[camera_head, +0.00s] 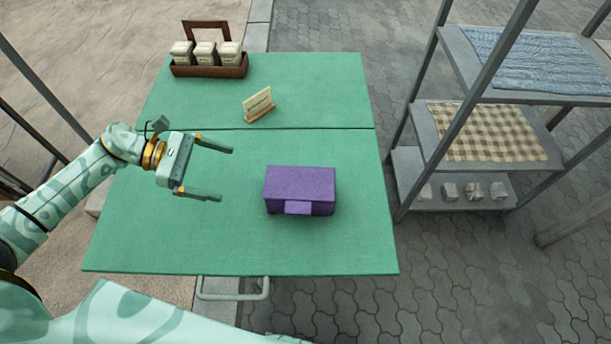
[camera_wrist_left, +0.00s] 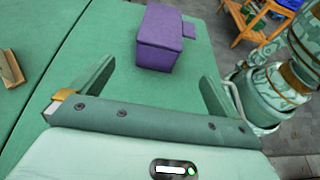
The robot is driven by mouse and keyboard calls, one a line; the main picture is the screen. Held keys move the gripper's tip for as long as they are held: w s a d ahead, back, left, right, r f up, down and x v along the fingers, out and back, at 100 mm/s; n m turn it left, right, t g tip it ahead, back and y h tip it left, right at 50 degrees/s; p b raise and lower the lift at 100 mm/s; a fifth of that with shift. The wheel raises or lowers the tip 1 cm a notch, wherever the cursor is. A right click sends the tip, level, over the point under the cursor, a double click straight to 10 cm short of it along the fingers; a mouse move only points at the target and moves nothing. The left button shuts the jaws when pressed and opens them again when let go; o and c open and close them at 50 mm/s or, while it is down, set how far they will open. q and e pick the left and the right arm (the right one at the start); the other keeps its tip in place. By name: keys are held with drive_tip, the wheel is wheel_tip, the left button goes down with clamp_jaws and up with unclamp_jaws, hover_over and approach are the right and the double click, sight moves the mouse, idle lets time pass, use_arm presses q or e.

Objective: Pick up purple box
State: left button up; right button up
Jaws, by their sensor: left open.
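The purple box (camera_head: 299,186) stands upright on the green table (camera_head: 150,240), right of the table's middle and near its front half. It has a small purple tab on its front side. My left gripper (camera_head: 227,174) is open and empty, to the left of the box and apart from it, with its fingers pointing towards it. In the left wrist view the box (camera_wrist_left: 160,40) shows ahead, beyond and between the two open fingers (camera_wrist_left: 155,80). My right gripper is not in view.
A brown wooden caddy (camera_head: 208,70) with several pale containers stands at the table's back left. A small sign on a wooden stand (camera_head: 258,104) is behind the box. A grey metal shelf (camera_head: 480,150) with folded cloths stands to the right. The table around the box is clear.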

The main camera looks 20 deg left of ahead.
sight(266, 181)
use_arm(q)
drive_tip(key=x, duration=1)
drive_tip(key=shift+d+b, duration=0.2)
drive_tip(key=shift+b, duration=0.2)
drive_tip(key=shift+w+d+f, duration=0.1)
drive_tip(key=shift+w+d, duration=0.05)
drive_tip(key=shift+d, duration=0.4)
drive_tip(key=x, duration=0.4)
drive_tip(key=shift+w+d+f+b, duration=0.1)
drive_tip(key=shift+w+d+b, duration=0.05)
drive_tip(key=shift+d+b, duration=0.2)
drive_tip(key=shift+a, duration=0.1)
drive_tip(key=c, duration=1.1)
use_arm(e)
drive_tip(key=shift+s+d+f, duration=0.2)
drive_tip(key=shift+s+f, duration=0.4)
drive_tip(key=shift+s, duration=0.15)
